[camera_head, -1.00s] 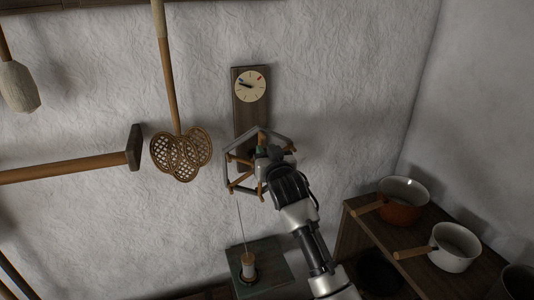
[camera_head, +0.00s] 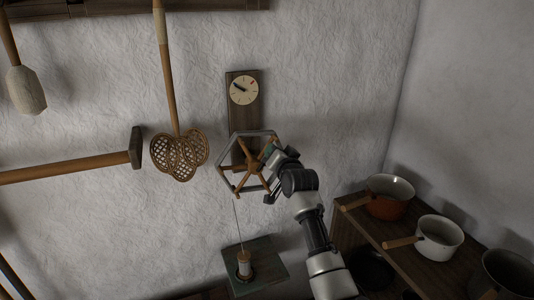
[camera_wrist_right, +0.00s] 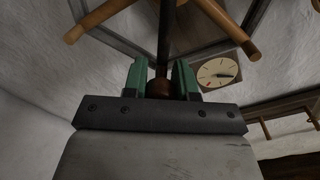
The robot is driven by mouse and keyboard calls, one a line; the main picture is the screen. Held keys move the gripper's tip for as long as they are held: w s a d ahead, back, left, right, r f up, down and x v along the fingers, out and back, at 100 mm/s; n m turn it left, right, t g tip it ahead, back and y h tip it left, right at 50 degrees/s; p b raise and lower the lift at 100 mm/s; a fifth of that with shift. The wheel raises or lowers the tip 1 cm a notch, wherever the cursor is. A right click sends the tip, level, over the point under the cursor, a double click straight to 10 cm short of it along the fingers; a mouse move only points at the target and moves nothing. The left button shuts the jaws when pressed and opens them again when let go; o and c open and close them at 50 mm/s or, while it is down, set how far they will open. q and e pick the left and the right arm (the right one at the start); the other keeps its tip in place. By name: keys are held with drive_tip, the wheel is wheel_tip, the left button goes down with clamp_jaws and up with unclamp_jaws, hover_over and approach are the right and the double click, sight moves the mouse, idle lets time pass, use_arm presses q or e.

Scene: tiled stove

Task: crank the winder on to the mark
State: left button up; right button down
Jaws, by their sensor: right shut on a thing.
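The winder (camera_head: 252,169) is a reel on the wall with a grey six-sided rim and wooden spokes. Its dial (camera_head: 243,90) sits above on a dark board, with a red mark at upper right and a dark hand pointing to upper left. The dial also shows in the right wrist view (camera_wrist_right: 217,73). My right gripper (camera_head: 269,152) is at the reel's upper right side. In the right wrist view its green jaws (camera_wrist_right: 160,83) are shut on a brown crank knob (camera_wrist_right: 159,88). My left gripper is not in view.
A cord runs down from the reel to a spool (camera_head: 244,264) on a small board. A carpet beater (camera_head: 180,155) and a mallet (camera_head: 134,147) hang at left. A red-brown pan (camera_head: 389,205) and a white pan (camera_head: 437,240) stand on the shelf at right.

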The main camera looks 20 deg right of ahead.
wheel_tip(320, 180, down, 8)
drive_tip(key=d+m+y, duration=0.1)
drive_tip(key=d+m, duration=0.1)
drive_tip(key=m, duration=1)
drive_tip(key=shift+d+r, duration=0.15)
drive_tip(key=shift+d, duration=0.25)
drive_tip(key=c, duration=0.9)
unclamp_jaws()
drive_tip(key=shift+w, duration=0.1)
drive_tip(key=s+b, duration=0.1)
drive_tip(key=s, duration=1)
drive_tip(key=shift+d+r, duration=0.2)
drive_tip(key=shift+d, duration=0.05)
